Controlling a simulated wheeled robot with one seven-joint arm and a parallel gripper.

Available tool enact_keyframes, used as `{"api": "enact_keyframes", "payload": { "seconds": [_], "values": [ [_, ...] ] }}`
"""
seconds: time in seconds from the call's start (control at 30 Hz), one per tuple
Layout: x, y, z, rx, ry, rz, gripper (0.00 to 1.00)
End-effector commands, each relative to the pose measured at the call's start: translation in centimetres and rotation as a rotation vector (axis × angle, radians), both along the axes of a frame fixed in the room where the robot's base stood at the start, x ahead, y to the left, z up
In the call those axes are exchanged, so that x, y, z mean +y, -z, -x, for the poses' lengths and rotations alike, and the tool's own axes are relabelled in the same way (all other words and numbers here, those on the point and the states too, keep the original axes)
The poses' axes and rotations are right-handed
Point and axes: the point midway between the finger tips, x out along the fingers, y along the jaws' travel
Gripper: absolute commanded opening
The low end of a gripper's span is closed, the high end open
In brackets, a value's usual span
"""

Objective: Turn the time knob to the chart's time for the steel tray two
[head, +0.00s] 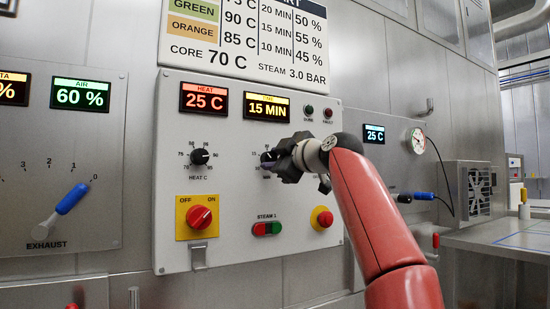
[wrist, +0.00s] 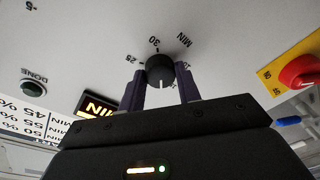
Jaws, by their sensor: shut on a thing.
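The time knob (wrist: 160,71) is a round black knob on the grey control panel. In the wrist view my gripper (wrist: 160,88) is shut on it, one dark finger on each side. In the head view my gripper (head: 272,160) covers most of the knob and its scale. The time display (head: 267,107) reads 15 MIN in yellow. The chart (head: 250,40) above the panel shows a green row, an orange row and times of 20, 15 and 10 MIN; its top is cut off. The steel tray two is not in view.
The heat display (head: 204,98) reads 25 C above the heat knob (head: 200,157). Below are a red on/off switch (head: 199,217), steam buttons (head: 267,228) and a red button (head: 322,218). The exhaust lever (head: 66,204) is at left.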

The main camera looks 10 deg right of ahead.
Motion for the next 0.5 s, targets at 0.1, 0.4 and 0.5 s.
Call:
{"api": "enact_keyframes", "payload": {
  "seconds": [0.1, 0.4, 0.5],
  "values": [
    [0.03, 0.27, -0.15, -0.022, -0.003, 0.101, 0.11],
    [0.03, 0.25, -0.15, -0.090, -0.004, 0.307, 0.11],
    [0.03, 0.26, -0.15, -0.106, -0.004, 0.355, 0.11]
  ]
}}
